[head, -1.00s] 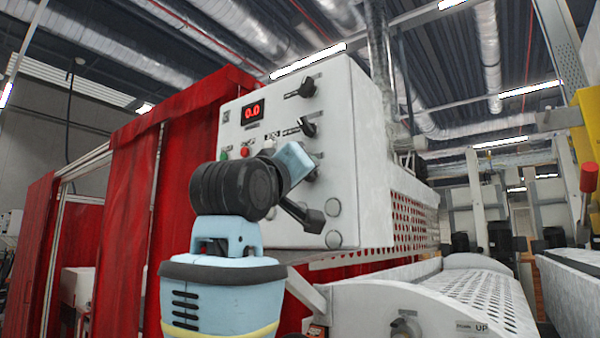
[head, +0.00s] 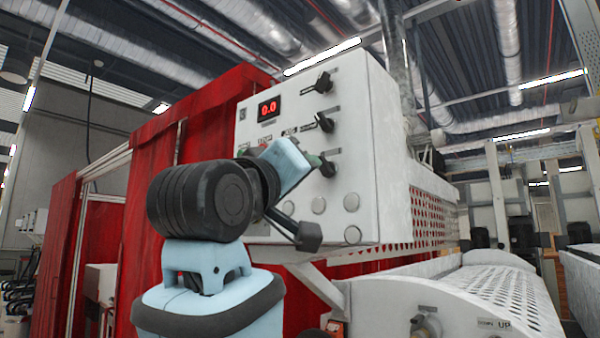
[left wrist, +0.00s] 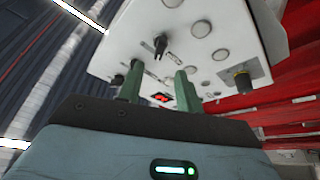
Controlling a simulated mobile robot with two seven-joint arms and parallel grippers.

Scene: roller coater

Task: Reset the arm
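My left arm rises in front of the white control panel (head: 345,150) in the head view. My left gripper (head: 312,160) is at the panel's face near the lowest of the black knobs and partly hides it. In the left wrist view the two green fingers of my left gripper (left wrist: 159,67) stand apart with nothing held between them. A black knob (left wrist: 160,46) shows beyond their tips, and the red digits show between the fingers. Whether a finger touches the panel I cannot tell. My right gripper is in neither view.
The panel has a red display (head: 269,107) reading 0.0 and black knobs (head: 323,82) on its right side. Red curtains (head: 150,190) hang behind and left. A perforated white guard (head: 490,285) lies at lower right.

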